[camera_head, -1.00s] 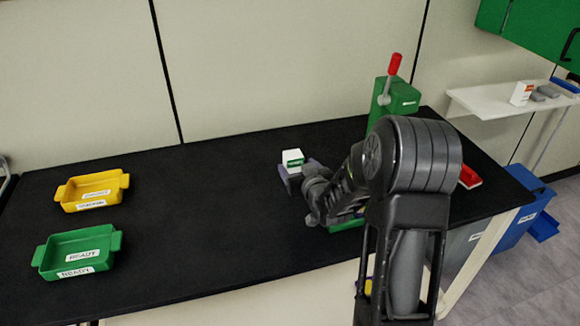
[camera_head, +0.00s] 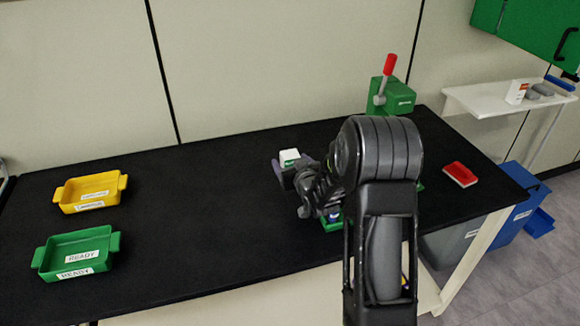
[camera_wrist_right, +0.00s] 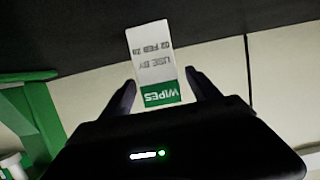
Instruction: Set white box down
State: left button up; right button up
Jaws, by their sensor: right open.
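The white box (camera_head: 289,155) with a green label stands near the back middle of the black bench; the gripper hides its lower part in the head view. In the right wrist view the box (camera_wrist_right: 152,60) shows printed date text and a green band reading WIPES. My right gripper (camera_head: 292,167) is open, with its fingers at either side of the box's near end. My left gripper is out of view.
A yellow tray (camera_head: 64,196) and a green READY tray (camera_head: 48,267) sit at the left. A green press (camera_head: 399,98) with a red-tipped lever stands at the back right. A red block (camera_head: 460,174) lies right of my arm. The bench between trays and box is clear.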

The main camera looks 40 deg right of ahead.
jog(key=p+x, duration=0.1)
jog(key=x, duration=0.3)
jog(key=shift+r, duration=0.1)
dwell(0.4)
grip_shut()
dwell(0.6)
jog(key=shift+r, duration=0.1)
notch_tip(320, 180, up, 10)
jog(key=b, duration=0.1)
jog(key=shift+b, duration=0.35)
dwell(0.4)
